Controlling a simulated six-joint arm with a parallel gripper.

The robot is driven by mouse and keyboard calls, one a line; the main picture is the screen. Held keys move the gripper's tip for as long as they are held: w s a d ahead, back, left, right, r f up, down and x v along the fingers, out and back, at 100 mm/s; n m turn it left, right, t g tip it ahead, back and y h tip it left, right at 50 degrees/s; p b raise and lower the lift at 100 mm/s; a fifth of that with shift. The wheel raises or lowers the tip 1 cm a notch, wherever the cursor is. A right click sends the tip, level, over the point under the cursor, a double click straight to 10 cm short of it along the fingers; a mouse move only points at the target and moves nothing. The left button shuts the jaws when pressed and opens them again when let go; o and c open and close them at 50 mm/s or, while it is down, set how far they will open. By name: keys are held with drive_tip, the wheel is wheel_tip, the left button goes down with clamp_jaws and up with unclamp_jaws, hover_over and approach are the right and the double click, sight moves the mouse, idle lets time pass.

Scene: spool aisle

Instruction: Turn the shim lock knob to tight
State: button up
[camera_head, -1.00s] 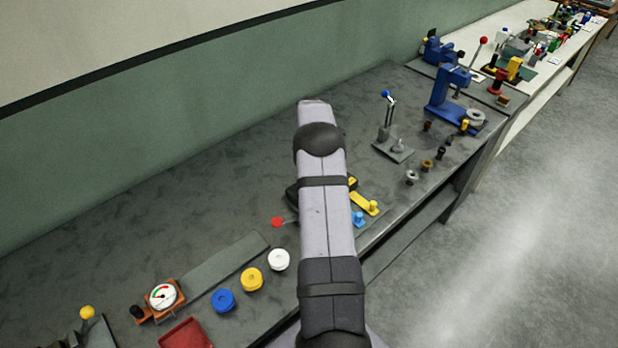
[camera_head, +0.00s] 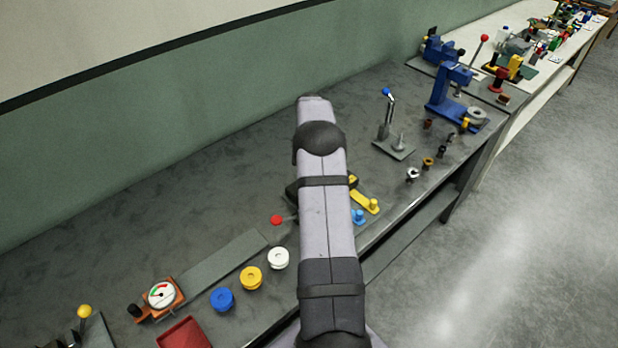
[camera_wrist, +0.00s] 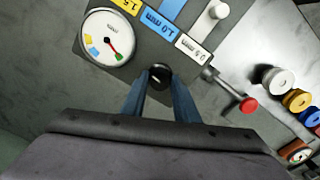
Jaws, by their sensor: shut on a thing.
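In the wrist view a small black knob (camera_wrist: 160,72) sits at the near edge of a grey shim device. My gripper (camera_wrist: 160,86) is shut on this knob, with one blue finger on each side. A thin light mark shows on the knob; its turn position is hard to read. Beside it are a yellow tab marked 1.5, a blue tab (camera_wrist: 160,22) marked 1.0 mm and a white tab (camera_wrist: 193,47) marked with a smaller value. In the head view my arm hides the gripper and knob.
A red-tipped lever (camera_wrist: 249,104) sticks out beside the knob; its red tip also shows in the head view (camera_head: 277,220). White (camera_head: 278,258), yellow (camera_head: 251,278) and blue (camera_head: 222,299) spools stand near the bench's front edge.

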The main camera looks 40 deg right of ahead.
drive_tip(key=m, duration=0.4)
drive_tip(key=shift+m+b, duration=0.3)
drive_tip(key=shift+b, duration=0.05)
drive_tip(key=m, duration=0.3)
drive_tip(key=shift+m, duration=0.4)
drive_tip(key=m, duration=0.4)
drive_tip(key=shift+b, duration=0.3)
drive_tip(key=shift+r+m, duration=0.1)
drive_tip(key=shift+m, duration=1.8)
drive_tip(key=o, duration=1.1)
drive_tip(key=shift+c, duration=0.2)
